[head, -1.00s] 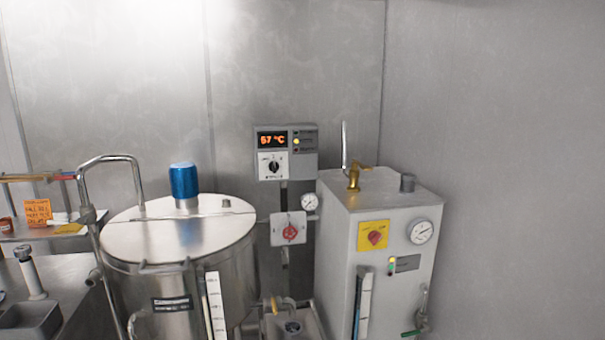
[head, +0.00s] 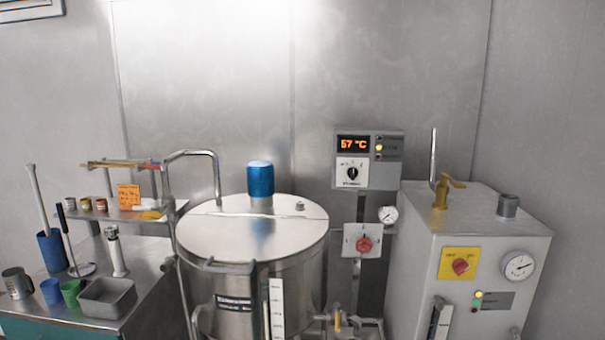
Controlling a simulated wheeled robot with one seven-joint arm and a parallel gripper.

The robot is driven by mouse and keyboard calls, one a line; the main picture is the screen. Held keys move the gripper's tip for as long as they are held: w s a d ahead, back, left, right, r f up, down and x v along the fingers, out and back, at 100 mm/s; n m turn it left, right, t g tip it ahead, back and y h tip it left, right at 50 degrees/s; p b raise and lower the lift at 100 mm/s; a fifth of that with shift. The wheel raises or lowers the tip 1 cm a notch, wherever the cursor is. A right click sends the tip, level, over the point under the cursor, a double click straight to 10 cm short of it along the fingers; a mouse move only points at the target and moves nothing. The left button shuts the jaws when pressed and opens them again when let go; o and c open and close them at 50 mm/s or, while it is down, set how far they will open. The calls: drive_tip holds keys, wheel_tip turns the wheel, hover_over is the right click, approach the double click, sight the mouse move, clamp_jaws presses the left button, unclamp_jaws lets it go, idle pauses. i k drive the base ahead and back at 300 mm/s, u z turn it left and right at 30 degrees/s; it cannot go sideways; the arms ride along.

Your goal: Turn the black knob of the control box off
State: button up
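The control box (head: 368,158) is a grey box on the back wall, above and between the steel tank and the grey boiler cabinet. Its display (head: 354,143) reads 57 °C in orange. The black knob (head: 352,173) sits on a white plate below the display, with its pointer roughly upright; the print around it is too small to read. A yellow light (head: 379,148) is lit at the box's right side. My gripper is not in view.
A steel tank (head: 252,235) with a blue cap stands below left of the box. The grey cabinet (head: 480,250) with a red knob on a yellow plate and a gauge stands right. A cluttered counter (head: 120,318) is at left.

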sight(353, 173)
drive_tip(key=u, duration=0.15)
drive_tip(key=i, duration=1.05)
drive_tip(key=z, duration=0.35)
